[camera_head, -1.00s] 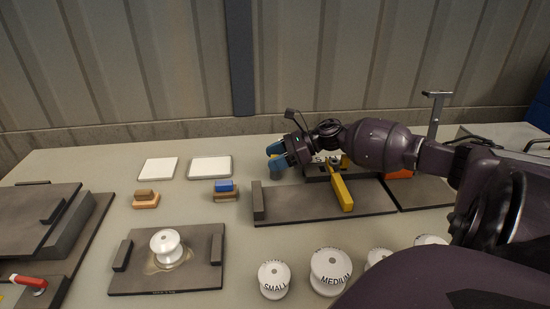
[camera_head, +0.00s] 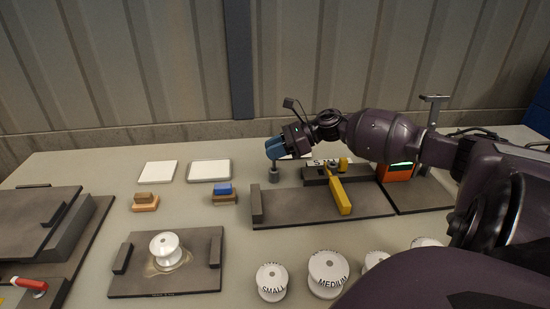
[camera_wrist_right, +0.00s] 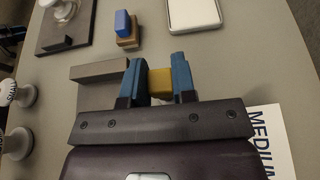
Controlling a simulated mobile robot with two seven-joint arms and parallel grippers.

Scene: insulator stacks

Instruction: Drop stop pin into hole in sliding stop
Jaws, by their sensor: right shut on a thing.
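My right gripper (camera_head: 274,152) has blue fingers and hangs over the table behind the left end of a dark plate (camera_head: 290,207). In the right wrist view its fingers (camera_wrist_right: 160,84) are shut on a yellow block-like part (camera_wrist_right: 160,82), seemingly the stop pin's top. A grey cylindrical piece (camera_head: 274,174) shows below the fingers in the head view, seemingly the pin's lower part. To the right, a yellow bar (camera_head: 341,194) lies across the plate from a dark block (camera_head: 316,174), seemingly the sliding stop. I cannot make out its hole. My left gripper is out of view.
A raised dark block (camera_head: 256,204) stands at the plate's left end. A blue block on a brown one (camera_head: 222,189), white trays (camera_head: 209,170) and a spool on a dark board (camera_head: 166,247) are left. Labelled white spools (camera_head: 328,272) stand in front. An orange box (camera_head: 394,173) is right.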

